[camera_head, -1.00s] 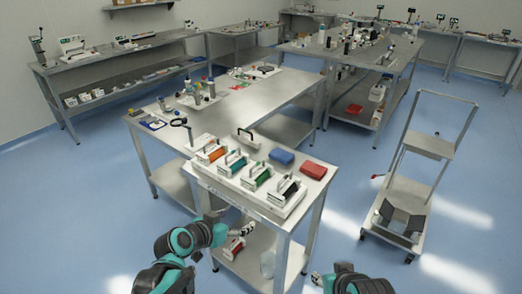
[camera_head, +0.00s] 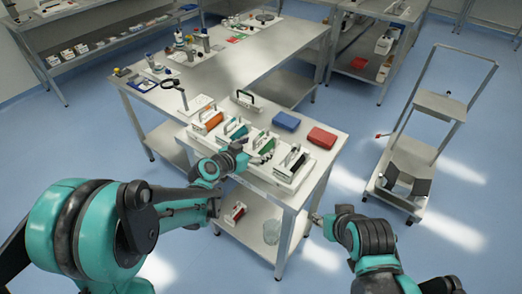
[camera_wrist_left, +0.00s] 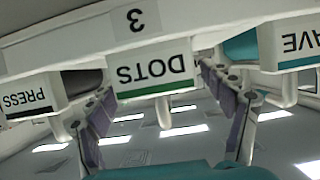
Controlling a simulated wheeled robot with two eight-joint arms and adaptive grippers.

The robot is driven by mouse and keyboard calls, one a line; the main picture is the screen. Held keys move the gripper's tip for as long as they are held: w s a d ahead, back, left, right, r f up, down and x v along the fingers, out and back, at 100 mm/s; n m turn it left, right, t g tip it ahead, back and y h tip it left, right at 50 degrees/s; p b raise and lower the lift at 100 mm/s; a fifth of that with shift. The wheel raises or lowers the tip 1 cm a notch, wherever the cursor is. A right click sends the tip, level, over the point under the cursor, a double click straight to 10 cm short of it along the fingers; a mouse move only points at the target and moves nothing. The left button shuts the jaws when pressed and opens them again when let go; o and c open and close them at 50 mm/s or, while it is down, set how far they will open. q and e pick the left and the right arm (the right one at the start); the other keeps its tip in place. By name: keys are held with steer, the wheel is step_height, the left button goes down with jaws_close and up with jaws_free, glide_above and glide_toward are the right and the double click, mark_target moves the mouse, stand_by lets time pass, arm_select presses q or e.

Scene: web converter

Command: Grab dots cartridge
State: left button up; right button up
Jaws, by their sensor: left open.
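The dots cartridge (camera_head: 259,144) is the green one, third from the left in a row of handled cartridges on the near table. In the left wrist view its white "DOTS" label (camera_wrist_left: 153,70), upside down with a green stripe, sits in the middle. My left gripper (camera_head: 262,157) is open at the near edge of the row, in front of the green cartridge.
The teal "WAVE" cartridge (camera_wrist_left: 285,42) and black "PRESS" cartridge (camera_wrist_left: 30,97) flank the dots cartridge closely. An orange cartridge (camera_head: 208,122) is leftmost. Blue (camera_head: 286,120) and red (camera_head: 322,138) items lie behind. A cart (camera_head: 405,170) stands on the right.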

arm_select(q)
steer(key=x, duration=0.3)
steer(key=shift+f+b, duration=0.1)
steer(key=shift+b, duration=0.2)
steer(key=shift+s+a, duration=0.1)
steer(key=shift+s, duration=0.05)
steer(key=shift+c, duration=0.9)
steer(key=c, duration=1.5)
